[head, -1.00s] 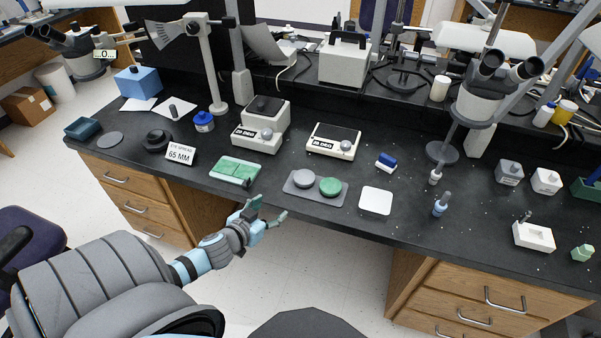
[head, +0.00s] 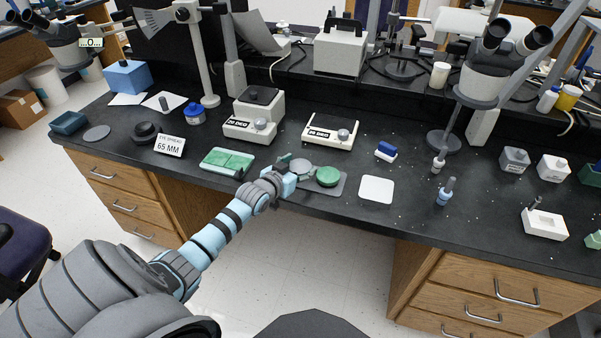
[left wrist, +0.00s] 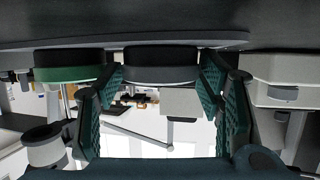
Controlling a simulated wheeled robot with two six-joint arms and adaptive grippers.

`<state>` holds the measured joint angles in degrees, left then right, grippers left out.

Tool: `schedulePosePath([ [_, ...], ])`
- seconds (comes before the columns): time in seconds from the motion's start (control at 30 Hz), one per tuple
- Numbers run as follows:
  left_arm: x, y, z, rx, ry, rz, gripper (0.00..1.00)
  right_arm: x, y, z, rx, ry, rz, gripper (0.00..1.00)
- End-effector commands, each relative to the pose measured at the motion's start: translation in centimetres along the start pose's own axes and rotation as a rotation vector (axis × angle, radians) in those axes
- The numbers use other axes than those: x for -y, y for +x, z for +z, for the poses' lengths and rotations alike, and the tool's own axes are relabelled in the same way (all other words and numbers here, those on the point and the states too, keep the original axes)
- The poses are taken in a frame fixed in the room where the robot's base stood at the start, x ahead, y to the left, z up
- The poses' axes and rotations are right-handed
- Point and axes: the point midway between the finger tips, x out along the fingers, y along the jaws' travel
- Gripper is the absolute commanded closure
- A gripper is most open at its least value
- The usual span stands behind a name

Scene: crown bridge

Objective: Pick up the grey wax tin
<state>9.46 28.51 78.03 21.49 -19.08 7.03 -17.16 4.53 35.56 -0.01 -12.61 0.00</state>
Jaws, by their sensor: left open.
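The grey wax tin (head: 302,166) is a low round tin on a grey tray (head: 334,189), left of the green tin (head: 328,177). My left gripper (head: 292,167) is at the tray's left side, against the near left of the grey tin, and partly hides it. In the left wrist view, which looks upside down, the grey tin (left wrist: 161,66) shows between the two teal fingers of the open left gripper (left wrist: 163,90). A gap seems to remain beside the tin, but contact is hard to tell. The green tin (left wrist: 68,66) is outside the fingers. My right gripper is not in view.
A green slab case (head: 228,161) lies left of the gripper. Two boxes marked "DEG", one (head: 250,130) at left and one (head: 331,131) at right, stand behind. A white pad (head: 376,190) lies right of the tray. The bench's front edge is close below the tray.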

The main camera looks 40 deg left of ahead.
Motion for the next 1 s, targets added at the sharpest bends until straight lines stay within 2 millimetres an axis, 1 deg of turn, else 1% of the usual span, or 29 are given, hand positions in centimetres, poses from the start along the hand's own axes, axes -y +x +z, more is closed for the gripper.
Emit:
schedulePosePath([
  [0.03, 0.0, -0.1, -0.1, 0.000, 0.000, 0.000, 0.39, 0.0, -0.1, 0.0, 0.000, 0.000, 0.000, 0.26],
  [0.2, 0.0, -0.1, -0.1, 0.000, 0.000, 0.000, 0.66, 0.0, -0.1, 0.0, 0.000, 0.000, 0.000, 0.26],
  [0.27, 0.0, -0.1, -0.1, 0.000, 0.000, 0.000, 0.75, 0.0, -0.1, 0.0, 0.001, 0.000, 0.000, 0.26],
  [0.5, 0.0, -0.1, -0.2, -0.001, 0.000, 0.000, 0.76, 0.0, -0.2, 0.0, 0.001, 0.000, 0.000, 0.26],
  [0.63, 0.0, -0.5, -1.3, -0.001, 0.001, 0.000, 0.76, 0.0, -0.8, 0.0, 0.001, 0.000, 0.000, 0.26],
  [0.67, 0.0, -0.7, -1.7, -0.002, 0.002, 0.000, 0.76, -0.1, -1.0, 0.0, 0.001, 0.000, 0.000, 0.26],
  [0.77, 0.0, -1.5, -3.9, -0.003, 0.003, 0.001, 0.76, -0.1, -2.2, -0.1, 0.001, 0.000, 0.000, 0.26],
  [0.87, 0.0, -2.6, -7.2, -0.006, 0.004, 0.001, 0.76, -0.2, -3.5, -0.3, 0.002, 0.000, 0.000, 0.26],
  [0.9, 0.0, -3.2, -8.8, -0.006, 0.005, 0.001, 0.76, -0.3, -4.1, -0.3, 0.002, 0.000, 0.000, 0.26],
  [1.0, 0.0, -4.6, -12.5, -0.007, 0.005, 0.001, 0.76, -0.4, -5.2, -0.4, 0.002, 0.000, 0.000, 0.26],
])
